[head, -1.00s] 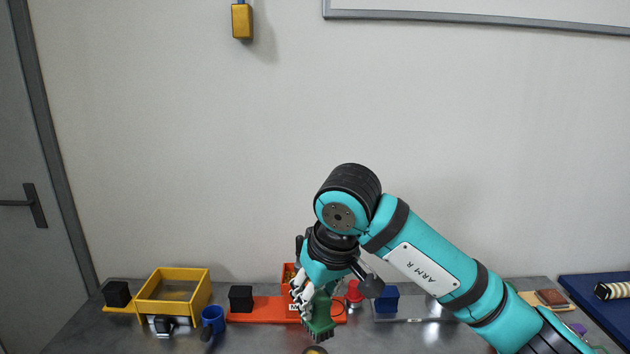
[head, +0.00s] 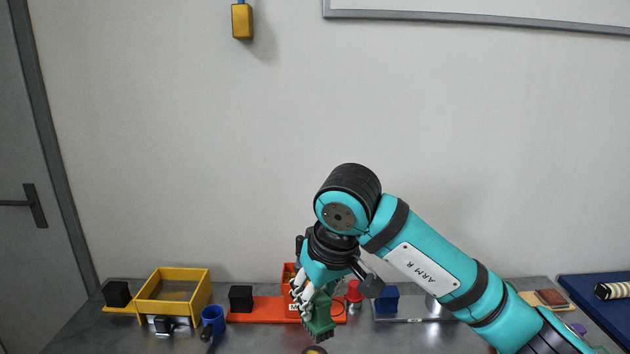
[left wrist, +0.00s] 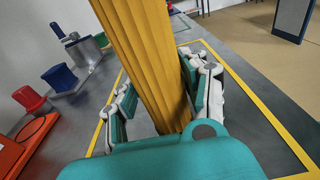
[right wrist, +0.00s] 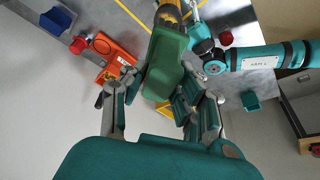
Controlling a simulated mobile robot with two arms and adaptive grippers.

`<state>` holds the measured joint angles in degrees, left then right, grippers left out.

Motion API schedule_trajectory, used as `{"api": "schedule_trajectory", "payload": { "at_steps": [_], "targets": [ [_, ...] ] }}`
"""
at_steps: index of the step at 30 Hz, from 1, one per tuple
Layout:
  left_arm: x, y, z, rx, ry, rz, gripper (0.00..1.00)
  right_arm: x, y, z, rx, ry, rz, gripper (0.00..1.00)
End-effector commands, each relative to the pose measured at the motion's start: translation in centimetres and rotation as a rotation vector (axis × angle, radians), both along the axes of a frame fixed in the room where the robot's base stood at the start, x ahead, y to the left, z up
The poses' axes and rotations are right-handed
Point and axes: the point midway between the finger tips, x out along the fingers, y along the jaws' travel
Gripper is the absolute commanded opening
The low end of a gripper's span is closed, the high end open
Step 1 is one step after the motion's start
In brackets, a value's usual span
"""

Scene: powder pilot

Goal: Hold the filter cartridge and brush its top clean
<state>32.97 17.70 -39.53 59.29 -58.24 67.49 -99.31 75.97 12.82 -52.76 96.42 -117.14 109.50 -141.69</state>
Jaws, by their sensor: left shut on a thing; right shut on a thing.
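The filter cartridge (left wrist: 150,55) is a yellow pleated cylinder, and in the left wrist view it stands between the fingers of my left gripper (left wrist: 160,108), which is shut on it. In the head view only its top end (head: 315,350) shows at the bottom edge. My right gripper (head: 304,302) is shut on the green brush (head: 321,316), bristles down, just above the cartridge's top end. In the right wrist view the green brush (right wrist: 165,62) overlaps the cartridge end (right wrist: 168,14). I cannot tell whether the bristles touch it.
A yellow-lined square (left wrist: 238,82) surrounds the left gripper area.

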Motion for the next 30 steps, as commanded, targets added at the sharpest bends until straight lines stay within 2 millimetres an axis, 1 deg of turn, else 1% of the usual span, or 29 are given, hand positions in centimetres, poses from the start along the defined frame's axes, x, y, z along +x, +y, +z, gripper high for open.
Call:
{"api": "schedule_trajectory", "payload": {
  "at_steps": [30],
  "targets": [
    [-0.02,0.04,-0.37,0.002,0.0,0.0,0.0,0.0,0.0,-0.9,0.0,0.0,0.0,0.03]
  ]
}}
